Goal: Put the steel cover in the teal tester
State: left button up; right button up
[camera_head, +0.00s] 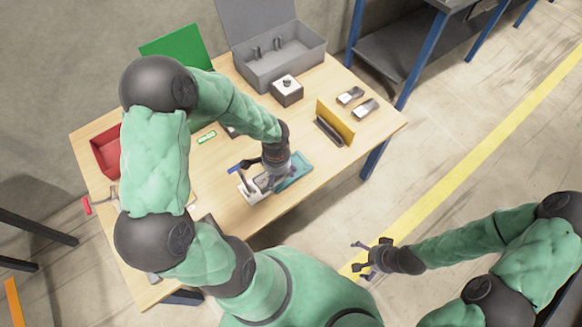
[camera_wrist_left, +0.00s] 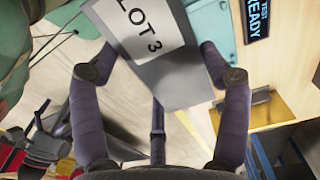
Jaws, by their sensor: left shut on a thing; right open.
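The steel cover (camera_wrist_left: 180,75) is a grey flat piece with a white "LOT 3" label. My left gripper (camera_wrist_left: 160,80) is shut on it; its fingers stand around the cover in the left wrist view. I cannot tell whether cover and tester touch. My right gripper (camera_head: 362,258) is open and empty, off the table.
A yellow panel (camera_head: 337,121), a grey box with a knob (camera_head: 288,94), an open grey case (camera_head: 285,68) and a red bin (camera_head: 107,152) are on the table. Its front right is clear.

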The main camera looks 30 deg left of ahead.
pick_arm(q)
jog(key=w+f, duration=0.1)
jog(key=w+b, duration=0.1)
jog(key=w, duration=0.1)
jog(key=w+f, duration=0.1)
jog(key=w, duration=0.1)
jog(key=shift+w+a+f, duration=0.15)
jog(key=shift+a+f, duration=0.15)
jog(key=w+f+b, duration=0.1)
jog(key=f, duration=0.1)
jog(key=w+f, duration=0.2)
jog(key=w+f+b, duration=0.1)
jog(key=w, duration=0.1)
jog(key=shift+w+a+f+b, duration=0.2)
jog(key=shift+a+f+b, duration=0.1)
jog(key=shift+f+b, duration=0.1)
jog(key=f+b, duration=0.2)
jog(key=f, duration=0.1)
jog(key=shift+w+f, duration=0.2)
jog(key=shift+r, duration=0.1)
jog(key=shift+f, duration=0.4)
jog(key=shift+f+b, duration=0.25)
jog(key=shift+b, duration=0.15)
